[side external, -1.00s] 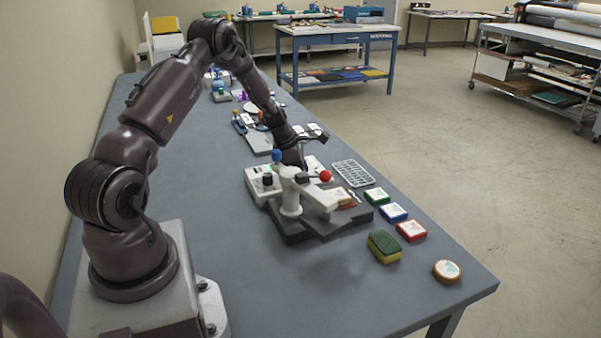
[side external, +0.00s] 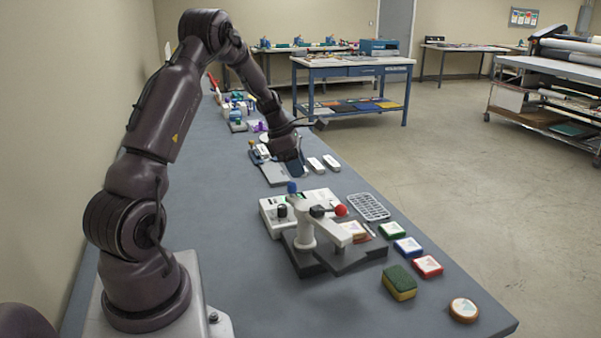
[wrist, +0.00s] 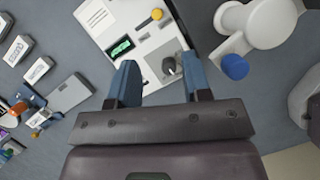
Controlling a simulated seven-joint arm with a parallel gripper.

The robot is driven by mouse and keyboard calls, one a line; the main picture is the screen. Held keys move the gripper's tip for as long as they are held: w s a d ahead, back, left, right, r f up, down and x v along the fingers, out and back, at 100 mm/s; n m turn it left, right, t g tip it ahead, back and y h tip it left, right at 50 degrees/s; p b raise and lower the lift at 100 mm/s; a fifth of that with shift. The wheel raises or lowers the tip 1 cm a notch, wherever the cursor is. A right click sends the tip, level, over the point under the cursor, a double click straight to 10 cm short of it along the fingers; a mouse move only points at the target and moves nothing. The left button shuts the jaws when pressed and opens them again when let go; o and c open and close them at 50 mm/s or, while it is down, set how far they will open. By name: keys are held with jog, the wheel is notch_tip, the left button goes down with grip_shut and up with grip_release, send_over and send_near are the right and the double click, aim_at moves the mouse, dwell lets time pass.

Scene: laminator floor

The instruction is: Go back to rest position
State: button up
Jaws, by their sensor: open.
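My gripper (wrist: 160,85) shows in the wrist view with its two blue-tipped fingers apart and nothing between them. In the side external view my gripper (side external: 298,168) hangs above the bench, behind the white control box (side external: 275,210) and clear of it. The wrist view looks down on the control box (wrist: 130,30), with its green display and dark knob. The press (side external: 305,238) with a white arm and a red ball knob stands on a dark base in front of the box. Its white body (wrist: 272,22) also shows at the upper right of the wrist view.
A grey tray (side external: 368,206) lies right of the press. Green (side external: 391,230), blue (side external: 408,246) and red (side external: 427,265) blocks, a sponge (side external: 399,282) and a round piece (side external: 464,309) lie near the right edge. Small white boxes (side external: 331,162) lie behind. The bench's front left is clear.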

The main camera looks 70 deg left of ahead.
dwell(0.3)
jog(key=s+d+r+m, duration=0.1)
jog(key=d+r+m, duration=0.7)
jog(key=d, duration=0.3)
jog(key=s+d+r+m, duration=0.1)
jog(key=d+r+m, duration=0.65)
jog(key=d, duration=0.25)
jog(key=s+d+r+m+t+y, duration=0.1)
jog(key=s+d+r+m, duration=0.1)
jog(key=s+d+m, duration=1)
jog(key=s+m, duration=0.1)
jog(key=m, duration=0.3)
jog(key=shift+r+y, duration=0.2)
jog(key=shift+y, duration=0.2)
